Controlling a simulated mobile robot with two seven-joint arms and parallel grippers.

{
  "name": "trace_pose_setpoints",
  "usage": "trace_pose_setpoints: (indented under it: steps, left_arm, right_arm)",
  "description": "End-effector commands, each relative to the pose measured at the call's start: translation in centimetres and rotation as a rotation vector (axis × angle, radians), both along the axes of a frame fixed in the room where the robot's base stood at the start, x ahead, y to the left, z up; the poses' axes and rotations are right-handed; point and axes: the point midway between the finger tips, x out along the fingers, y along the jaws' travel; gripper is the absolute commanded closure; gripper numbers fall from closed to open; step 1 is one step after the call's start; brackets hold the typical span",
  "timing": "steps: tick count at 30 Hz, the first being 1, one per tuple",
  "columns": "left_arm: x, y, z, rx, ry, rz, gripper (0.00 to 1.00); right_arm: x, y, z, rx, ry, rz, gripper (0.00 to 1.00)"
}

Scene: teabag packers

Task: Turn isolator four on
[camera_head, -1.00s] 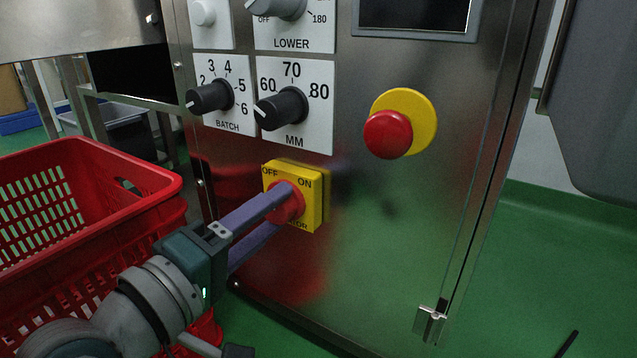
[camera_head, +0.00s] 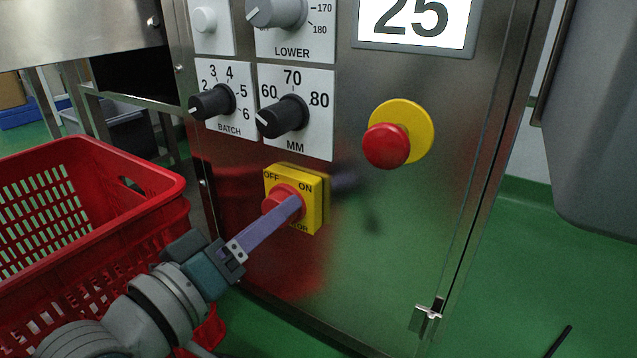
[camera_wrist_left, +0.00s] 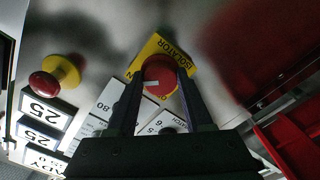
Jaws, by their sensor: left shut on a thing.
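The isolator (camera_head: 314,190) is a yellow plate marked OFF and ON with a red knob (camera_head: 277,202), low on the steel cabinet front. My left gripper (camera_head: 290,208) is shut on the red knob, its purple fingers reaching in from the lower left. In the left wrist view the two dark fingers (camera_wrist_left: 158,85) grip either side of the red knob (camera_wrist_left: 158,70), which bears a pale mark. The isolator's number cannot be read. A screen (camera_head: 415,22) above shows 25. My right gripper is not in view.
A red emergency button on a yellow base (camera_head: 405,125) sticks out to the upper right. Black BATCH (camera_head: 212,101) and MM (camera_head: 284,116) dials sit above the isolator. A red crate (camera_head: 150,185) stands close on the left. Green floor lies open at right.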

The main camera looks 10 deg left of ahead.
Motion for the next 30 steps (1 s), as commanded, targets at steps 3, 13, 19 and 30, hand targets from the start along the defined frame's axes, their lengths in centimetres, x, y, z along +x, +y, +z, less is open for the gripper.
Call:
trace_pose_setpoints:
  steps: [3, 13, 19, 30]
  left_arm:
    - [0.0, 0.0, 0.1, 0.006, -0.005, 0.0, 1.0]
    - [0.0, 0.0, 0.1, 0.005, -0.005, 0.0, 0.37]
    - [0.0, 0.0, 0.0, 0.003, -0.003, 0.0, 0.19]
    - [-1.7, 0.7, 0.3, 0.005, 0.003, 0.0, 0.19]
  right_arm:
    - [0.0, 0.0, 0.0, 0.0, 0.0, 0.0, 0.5]
    - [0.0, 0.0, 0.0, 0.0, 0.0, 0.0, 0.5]
    - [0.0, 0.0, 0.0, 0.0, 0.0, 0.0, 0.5]
    - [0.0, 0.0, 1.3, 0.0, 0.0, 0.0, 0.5]
